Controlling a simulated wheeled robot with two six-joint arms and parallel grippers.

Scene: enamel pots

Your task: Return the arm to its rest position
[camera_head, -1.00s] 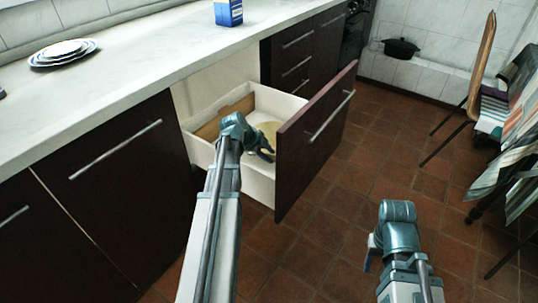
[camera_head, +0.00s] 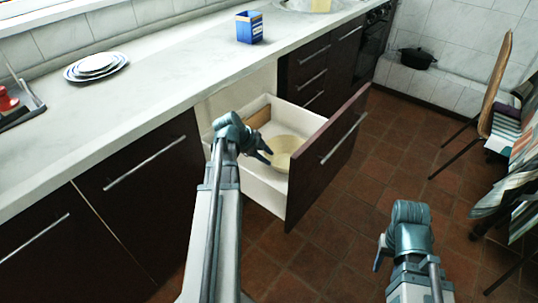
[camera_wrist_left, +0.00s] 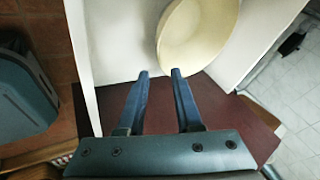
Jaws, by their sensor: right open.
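My left gripper (camera_head: 264,152) is over the open drawer (camera_head: 262,187), at the left side of a pale yellow bowl (camera_head: 284,150). In the left wrist view its two blue fingers (camera_wrist_left: 160,74) stand apart with nothing between them. The bowl (camera_wrist_left: 197,35) lies in the drawer just beyond the fingertips, apart from them as far as I can tell. My right gripper (camera_head: 379,262) is open and empty, low over the floor at the right, its fingers partly hidden by the wrist.
The dark drawer front (camera_head: 325,160) juts out between my two arms. On the white counter (camera_head: 165,95) are stacked plates (camera_head: 96,66) and a blue box (camera_head: 249,27). A black pot (camera_head: 416,58) sits on a tiled ledge. A chair (camera_head: 494,85) stands at the right.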

